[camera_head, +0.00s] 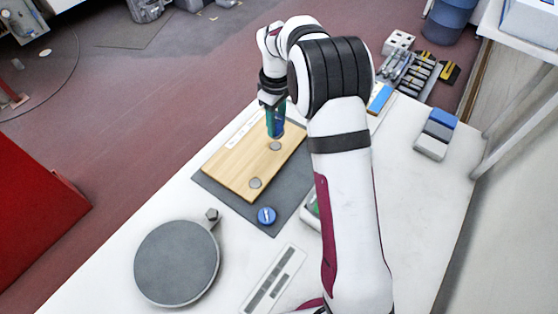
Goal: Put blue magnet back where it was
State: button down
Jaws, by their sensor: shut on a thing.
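My gripper (274,106) points down over the wooden board (232,160) and is shut on a blue and teal upright piece (278,127). The lower end of this piece is close above or at a round silver disc (275,146) on the board; I cannot tell whether they touch. Another silver disc (255,183) lies nearer the board's front corner. A round blue disc with a white mark (266,215) lies on the dark mat (240,207), in front of the board. I cannot tell for sure which of the two blue things is the magnet.
A round grey plate (177,262) lies at the front left of the white table (120,255), with a slotted white strip (273,278) to its right. A blue, grey and white block (436,134) stands at the right. Several tools (412,73) lie behind. My arm hides part of the middle.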

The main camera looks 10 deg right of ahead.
jog(key=s, duration=1.4)
notch_tip(320, 180, down, 8)
jog(key=shift+f, duration=0.2)
jog(key=shift+w+f, duration=0.1)
jog(key=shift+f, duration=0.15)
jog(key=c, duration=0.5)
grip_release()
jog(key=shift+f, duration=0.15)
